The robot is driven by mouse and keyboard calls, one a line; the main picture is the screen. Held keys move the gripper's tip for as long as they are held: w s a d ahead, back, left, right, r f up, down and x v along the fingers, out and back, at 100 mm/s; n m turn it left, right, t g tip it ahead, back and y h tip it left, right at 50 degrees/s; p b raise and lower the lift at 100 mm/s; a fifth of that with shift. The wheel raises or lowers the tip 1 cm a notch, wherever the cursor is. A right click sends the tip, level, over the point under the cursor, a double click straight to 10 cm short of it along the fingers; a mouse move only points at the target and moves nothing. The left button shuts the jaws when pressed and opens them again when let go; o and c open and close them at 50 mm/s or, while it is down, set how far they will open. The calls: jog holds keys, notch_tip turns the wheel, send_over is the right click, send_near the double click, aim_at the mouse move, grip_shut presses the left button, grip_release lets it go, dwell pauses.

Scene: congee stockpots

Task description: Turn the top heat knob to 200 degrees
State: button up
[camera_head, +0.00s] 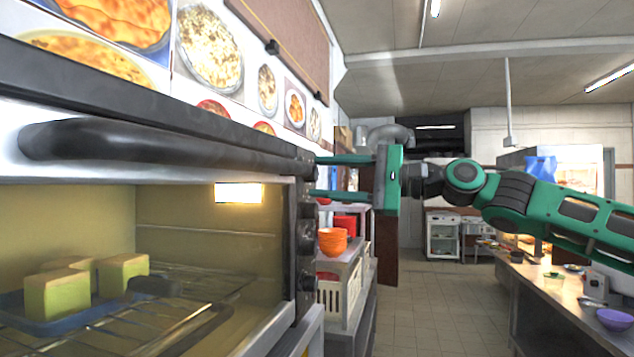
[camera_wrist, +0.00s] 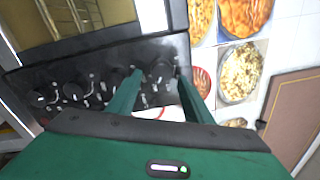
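The oven's dark control panel (camera_head: 305,215) runs down the right side of its front, with several black knobs in a column. In the wrist view this column lies sideways, and the top heat knob (camera_wrist: 159,71) is the rightmost one, nearest the wall pictures. My gripper (camera_head: 322,177) points left at the upper panel, with its two green fingers apart, one above the other. In the wrist view the fingertips (camera_wrist: 158,72) lie on either side of the top knob. I cannot tell whether they touch it. The knob's pointer and the degree marks are too small to read.
The oven's glass door (camera_head: 210,250) has a thick dark handle (camera_head: 170,142) across its top; yellow blocks (camera_head: 58,290) sit inside on a blue tray. Orange bowls (camera_head: 333,241) and a crate stand on a shelf beyond the oven. The tiled floor (camera_head: 425,300) is clear.

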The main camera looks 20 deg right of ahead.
jog(key=shift+s+a, duration=0.15)
jog(key=shift+a, duration=0.05)
jog(key=shift+r, duration=0.1)
jog(key=shift+s+d, duration=0.1)
jog(key=v, duration=1)
jog(key=shift+d, duration=0.3)
jog(key=shift+f, duration=0.25)
